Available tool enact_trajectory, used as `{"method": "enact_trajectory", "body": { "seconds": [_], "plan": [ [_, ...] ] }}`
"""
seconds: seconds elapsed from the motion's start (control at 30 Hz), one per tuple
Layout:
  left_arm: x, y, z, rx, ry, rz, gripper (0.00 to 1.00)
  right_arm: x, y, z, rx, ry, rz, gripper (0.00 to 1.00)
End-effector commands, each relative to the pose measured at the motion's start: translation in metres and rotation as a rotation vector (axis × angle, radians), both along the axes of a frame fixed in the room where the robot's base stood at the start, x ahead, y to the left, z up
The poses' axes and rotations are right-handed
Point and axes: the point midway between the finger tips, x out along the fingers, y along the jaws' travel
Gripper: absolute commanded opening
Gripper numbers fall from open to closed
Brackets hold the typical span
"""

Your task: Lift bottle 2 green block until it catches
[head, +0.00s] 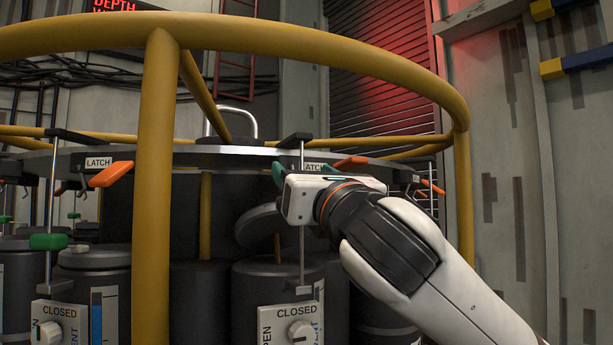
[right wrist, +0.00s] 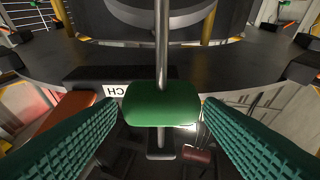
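The green block (right wrist: 162,105) sits on a thin vertical metal rod in the right wrist view, high on the rod and just under the dark plate's edge (right wrist: 90,75). The rod (head: 302,250) runs down below to a small grey foot. My left gripper is not in view.
A yellow railing (head: 158,200) crosses in front. Orange latch levers (head: 111,174) stick out at the plate's rim. Another green block (head: 48,241) hangs lower on the left rod. Dark bottles with CLOSED valve panels (head: 290,325) stand below, and a tilted grey disc (head: 262,226) is near the rod.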

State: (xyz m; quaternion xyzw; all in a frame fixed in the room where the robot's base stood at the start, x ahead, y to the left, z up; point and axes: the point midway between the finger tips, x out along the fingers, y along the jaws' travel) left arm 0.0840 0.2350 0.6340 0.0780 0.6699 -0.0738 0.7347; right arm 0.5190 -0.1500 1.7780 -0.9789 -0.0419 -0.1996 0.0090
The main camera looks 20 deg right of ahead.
Motion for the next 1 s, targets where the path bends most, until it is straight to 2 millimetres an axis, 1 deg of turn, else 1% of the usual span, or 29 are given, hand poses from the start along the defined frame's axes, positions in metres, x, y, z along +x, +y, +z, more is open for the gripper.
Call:
{"method": "enact_trajectory", "body": {
  "seconds": [0.17, 0.27, 1.0],
  "plan": [
    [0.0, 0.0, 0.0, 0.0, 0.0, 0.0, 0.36, 0.0, 0.0, -0.001, 0.0, 0.002, 0.0, 0.62],
    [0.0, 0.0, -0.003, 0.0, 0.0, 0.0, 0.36, -0.003, 0.0, -0.003, -0.001, 0.001, 0.001, 0.62],
    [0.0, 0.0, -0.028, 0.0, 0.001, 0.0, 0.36, -0.057, -0.004, -0.027, -0.001, 0.0, 0.002, 0.62]
  ]
}}
